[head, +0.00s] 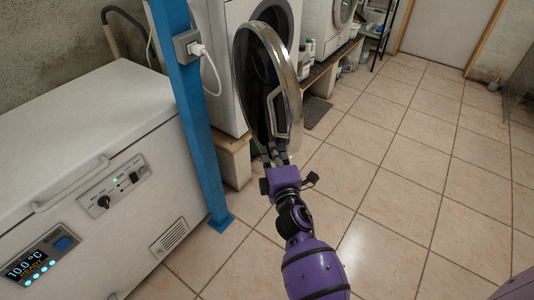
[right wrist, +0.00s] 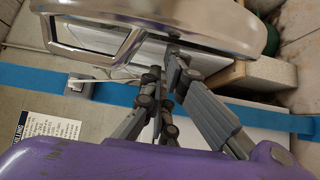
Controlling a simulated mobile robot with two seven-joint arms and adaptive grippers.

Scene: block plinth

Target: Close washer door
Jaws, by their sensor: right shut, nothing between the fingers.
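The washer (head: 222,55) is a white front-loader on a raised block plinth. Its round door (head: 287,58), with a shiny metal rim and dark glass, stands swung open toward me. My right gripper (head: 273,158) is at the lower edge of the door, close to the handle frame, its fingers shut and empty. In the right wrist view the door's rim (right wrist: 190,25) lies across the top, just beyond my fingers (right wrist: 172,62). I cannot tell whether the fingers touch the door. My left gripper is not in view.
A blue post (head: 194,115) with a socket and plug stands left of the door. A white chest freezer (head: 90,130) fills the left. Another white machine (head: 318,25) and bottles (head: 305,60) stand behind. The tiled floor (head: 400,180) to the right is clear.

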